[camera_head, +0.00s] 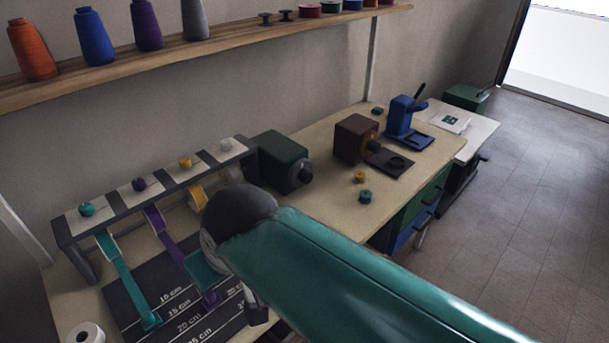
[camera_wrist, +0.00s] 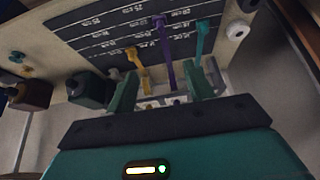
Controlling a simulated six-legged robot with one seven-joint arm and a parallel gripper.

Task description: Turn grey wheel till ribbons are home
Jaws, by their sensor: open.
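A rack (camera_head: 68,234) stands on the worktable with teal (camera_head: 86,209), purple (camera_head: 139,184), yellow (camera_head: 185,163) and pale grey (camera_head: 226,145) wheels along its top. The pale grey wheel is at the right end. A teal ribbon (camera_head: 124,277) and a purple ribbon (camera_head: 163,228) run down onto a dark measuring board (camera_head: 125,301). A yellow ribbon (camera_head: 197,196) is partly hidden behind my arm. In the wrist view, my gripper (camera_wrist: 162,72) is open and empty, above the board and the purple ribbon (camera_wrist: 168,75). I cannot make out a grey ribbon.
A dark green box (camera_head: 280,160) with a dark knob stands just right of the rack. Farther right are a brown box (camera_head: 356,138) and a blue press (camera_head: 403,117). A shelf (camera_head: 150,52) with thread cones overhangs the back. A white roll (camera_head: 86,334) stands at front left.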

